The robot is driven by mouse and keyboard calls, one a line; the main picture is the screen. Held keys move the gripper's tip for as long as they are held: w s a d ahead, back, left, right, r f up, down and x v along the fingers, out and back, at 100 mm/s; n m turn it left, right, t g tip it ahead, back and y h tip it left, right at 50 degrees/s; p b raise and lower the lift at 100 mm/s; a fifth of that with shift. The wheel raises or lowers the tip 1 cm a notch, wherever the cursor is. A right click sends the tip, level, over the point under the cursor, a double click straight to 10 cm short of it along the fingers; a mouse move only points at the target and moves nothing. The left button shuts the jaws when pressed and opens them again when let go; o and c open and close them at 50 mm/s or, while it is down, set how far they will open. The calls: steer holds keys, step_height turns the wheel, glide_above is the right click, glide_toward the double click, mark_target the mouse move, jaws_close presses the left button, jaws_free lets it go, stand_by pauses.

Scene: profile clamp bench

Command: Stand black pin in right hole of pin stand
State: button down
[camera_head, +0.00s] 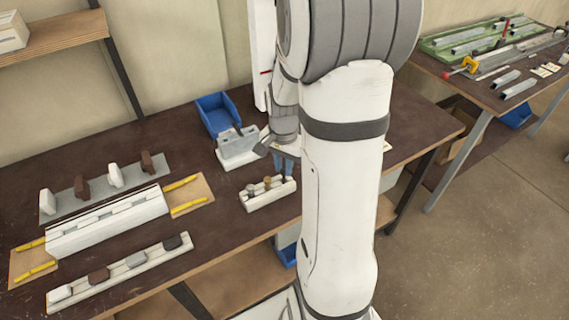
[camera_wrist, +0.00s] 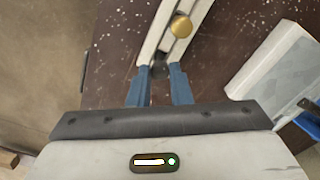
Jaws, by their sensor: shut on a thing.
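The pin stand (camera_head: 270,197) is a long white block near the front edge of the bench. It also shows in the wrist view (camera_wrist: 153,47), running up from between my fingertips. A brass-headed pin (camera_wrist: 181,27) stands in it; the head view shows it (camera_head: 267,181) near the middle, with a darker pin (camera_head: 250,187) to its left. My gripper (camera_head: 283,170) has blue fingers and is at the stand's right end. In the wrist view my gripper (camera_wrist: 160,70) is shut on a dark piece, the black pin (camera_wrist: 159,69). Its lower end is hidden, so I cannot tell whether it sits in the hole.
A grey block on a white base (camera_head: 238,150) stands just behind the stand, with a blue bin (camera_head: 217,114) beyond it. A white profile fixture (camera_head: 108,222) and rows of small blocks fill the bench's left. Dark bench top lies bare between them.

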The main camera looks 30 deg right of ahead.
steer(key=shift+f, duration=0.25)
steer(key=c, duration=1.3)
jaws_free()
steer(key=shift+o, duration=0.2)
steer(key=shift+r, duration=0.15)
steer(key=shift+r+p, duration=2.95)
steer(key=shift+r, duration=1)
